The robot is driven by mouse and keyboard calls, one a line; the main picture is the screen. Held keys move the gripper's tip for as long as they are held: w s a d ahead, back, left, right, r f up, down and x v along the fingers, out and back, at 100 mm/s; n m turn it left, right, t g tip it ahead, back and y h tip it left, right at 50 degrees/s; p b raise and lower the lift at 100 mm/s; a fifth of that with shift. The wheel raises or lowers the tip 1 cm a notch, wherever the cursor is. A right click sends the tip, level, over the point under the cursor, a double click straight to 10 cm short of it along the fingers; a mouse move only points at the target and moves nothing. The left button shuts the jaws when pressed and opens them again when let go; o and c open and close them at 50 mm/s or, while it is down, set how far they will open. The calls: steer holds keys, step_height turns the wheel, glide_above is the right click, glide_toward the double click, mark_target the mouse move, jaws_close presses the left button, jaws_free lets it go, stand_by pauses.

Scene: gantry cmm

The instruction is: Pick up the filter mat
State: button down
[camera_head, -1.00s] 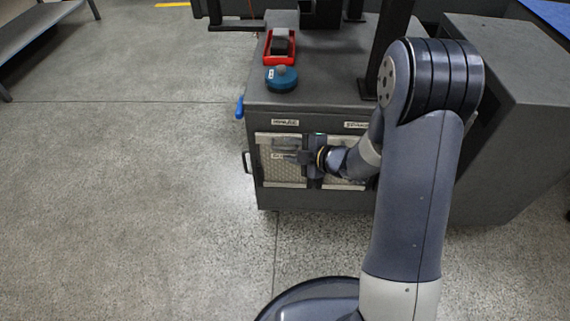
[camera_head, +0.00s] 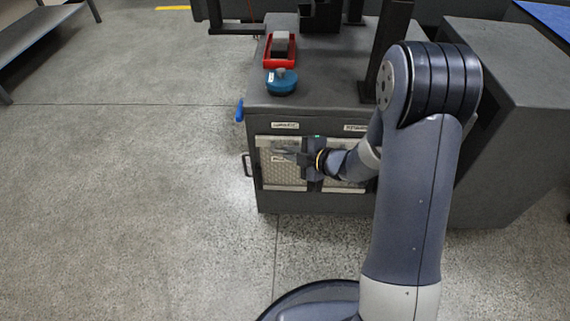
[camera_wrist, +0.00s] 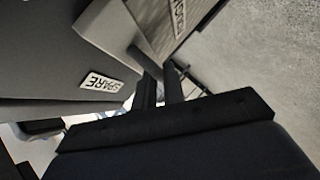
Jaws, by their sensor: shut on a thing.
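The filter mat (camera_head: 282,176) is a pale, mesh-like panel in a light frame, upright at the left of the dark cabinet's front. It also shows at the top of the wrist view (camera_wrist: 158,22), with a dark-lettered label on it. The fingers (camera_wrist: 160,88) are close together in the wrist view and shut on the mat. The exact contact is too dark and small to make out.
A second pale panel (camera_head: 345,187) is partly behind my arm, with a SPARE label (camera_wrist: 101,83) above it. A blue round item (camera_head: 281,84) and a red tray (camera_head: 267,56) are on the cabinet top. A blue handle (camera_head: 240,110) juts left.

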steer(key=shift+r, duration=0.1)
step_height(320, 180, up, 12)
steer(key=p, duration=0.6)
steer(key=s+d+p, duration=0.3)
steer(key=s+d, duration=0.8)
steer(key=d, duration=0.2)
steer(key=shift+s+d, duration=0.25)
steer(key=shift+d, duration=0.15)
steer(key=c, duration=2.1)
jaws_free()
jaws_close()
